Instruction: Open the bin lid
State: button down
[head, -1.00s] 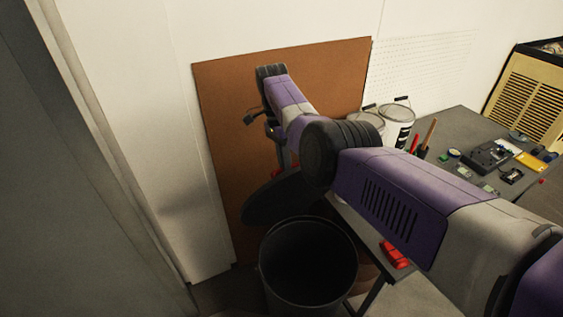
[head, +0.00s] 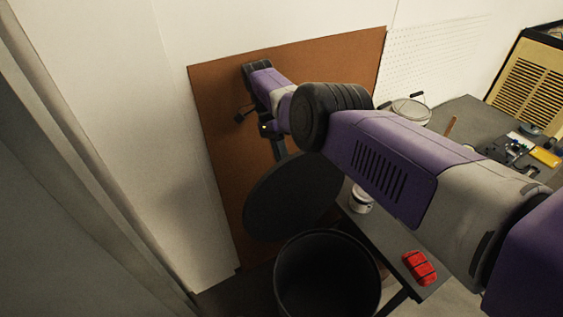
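The black bin (head: 326,250) stands open on the floor at the bottom middle of the head view, its dark inside showing. Its round black lid (head: 285,205) is raised and tilted steeply behind the bin's mouth, in front of the brown board. My gripper (head: 281,152) is at the lid's upper edge, at the end of my purple and grey arm. It looks to be touching or very near the lid. The fingers are small, dark and partly hidden, so I cannot tell whether they are open or shut.
A brown board (head: 225,120) leans on the white wall behind the lid. A dark table (head: 462,118) at right holds a white bucket (head: 411,112) and small parts. A red object (head: 419,268) and a small white can (head: 360,200) sit on a dark surface right of the bin.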

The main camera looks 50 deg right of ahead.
jog(key=shift+w+f, duration=0.1)
dwell(0.3)
jog(key=c, duration=1.5)
grip_release()
jog(key=shift+o, duration=0.2)
